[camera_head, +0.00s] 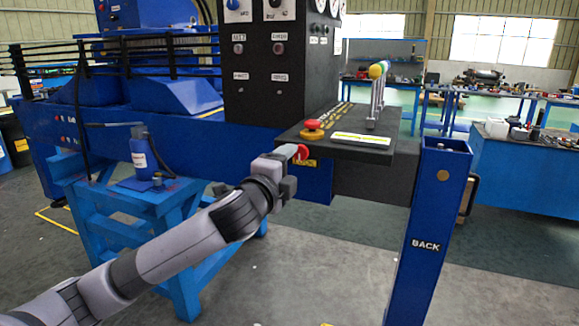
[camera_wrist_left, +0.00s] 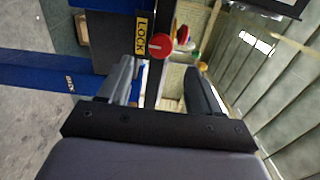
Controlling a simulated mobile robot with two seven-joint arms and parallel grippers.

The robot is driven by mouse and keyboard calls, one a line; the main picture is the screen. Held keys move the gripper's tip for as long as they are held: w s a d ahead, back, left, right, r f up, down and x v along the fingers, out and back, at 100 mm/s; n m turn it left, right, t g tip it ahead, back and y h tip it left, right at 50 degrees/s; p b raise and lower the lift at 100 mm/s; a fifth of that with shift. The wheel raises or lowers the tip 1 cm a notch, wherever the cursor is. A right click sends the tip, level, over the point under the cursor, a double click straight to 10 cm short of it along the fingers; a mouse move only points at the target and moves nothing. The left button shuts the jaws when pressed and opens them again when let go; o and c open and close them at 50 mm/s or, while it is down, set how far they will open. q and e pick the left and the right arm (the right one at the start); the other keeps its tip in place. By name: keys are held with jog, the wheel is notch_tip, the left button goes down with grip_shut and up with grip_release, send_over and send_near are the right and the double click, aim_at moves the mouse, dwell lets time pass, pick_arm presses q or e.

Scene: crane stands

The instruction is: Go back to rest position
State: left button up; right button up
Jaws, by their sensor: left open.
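My left arm comes in from the lower left in the head view. My left gripper (camera_head: 291,172) is beside the front face of the dark control box, close to a red knob (camera_head: 301,152). In the left wrist view the two fingers of my left gripper (camera_wrist_left: 161,68) are apart, with nothing held between them. The red knob (camera_wrist_left: 160,46) shows beyond the gap, beside a yellow LOCK label (camera_wrist_left: 141,36). I cannot tell whether a finger touches the knob. My right gripper is in neither view.
A red mushroom button (camera_head: 312,130) and upright levers (camera_head: 376,98) top the control box (camera_head: 345,145). A blue post marked BACK (camera_head: 425,235) stands right. A blue stand (camera_head: 180,225) with a blue bottle jack (camera_head: 143,155) is left. Grey floor (camera_head: 310,270) lies open below.

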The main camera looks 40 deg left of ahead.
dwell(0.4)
pick_arm(q)
jog(key=s+d+f+n+g+h, duration=0.25)
jog(key=d+f, duration=0.25)
jog(key=f, duration=0.7)
jog(key=s+d+f+n+g+h, duration=0.1)
jog(key=s+d+f+n+h, duration=0.2)
jog(key=f, duration=0.8)
jog(key=s+d+f+n+g, duration=0.2)
jog(key=s+d+f+n, duration=0.1)
jog(key=s+f, duration=0.6)
jog(key=s+d+f+n+g, duration=0.1)
jog(key=s+d+f+n, duration=0.3)
jog(key=s+f, duration=0.5)
jog(key=shift+s+d+g+h, duration=0.35)
jog(key=shift+s+d, duration=0.5)
jog(key=shift+s, duration=0.05)
jog(key=shift+n, duration=0.25)
